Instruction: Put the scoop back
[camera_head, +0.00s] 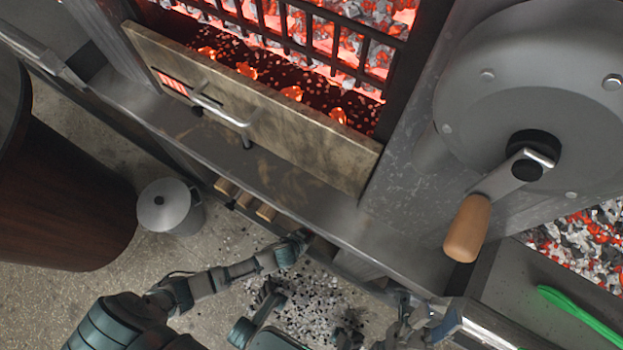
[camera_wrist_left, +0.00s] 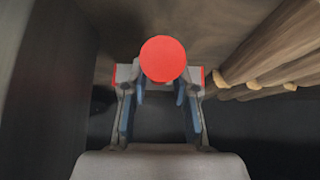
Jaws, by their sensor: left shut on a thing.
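My left gripper (camera_head: 300,240) is at the front edge of the grill counter, below the ledge. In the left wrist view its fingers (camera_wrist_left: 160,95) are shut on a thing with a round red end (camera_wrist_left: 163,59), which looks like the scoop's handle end. The rest of the scoop is hidden in both views. Several wooden handles (camera_wrist_left: 262,55) are just to the right of the fingers in that view; they also show under the ledge in the head view (camera_head: 243,200). My right gripper (camera_head: 412,312) is low at the right of centre, too small and cluttered to read.
A grey lidded pot (camera_head: 168,206) stands on the floor beside a dark wooden barrel (camera_head: 60,200). Ash and coal bits (camera_head: 310,300) lie on the floor. A green-handled tool (camera_head: 578,315) lies at the right. A wheel with a wooden crank handle (camera_head: 467,228) juts out on the right.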

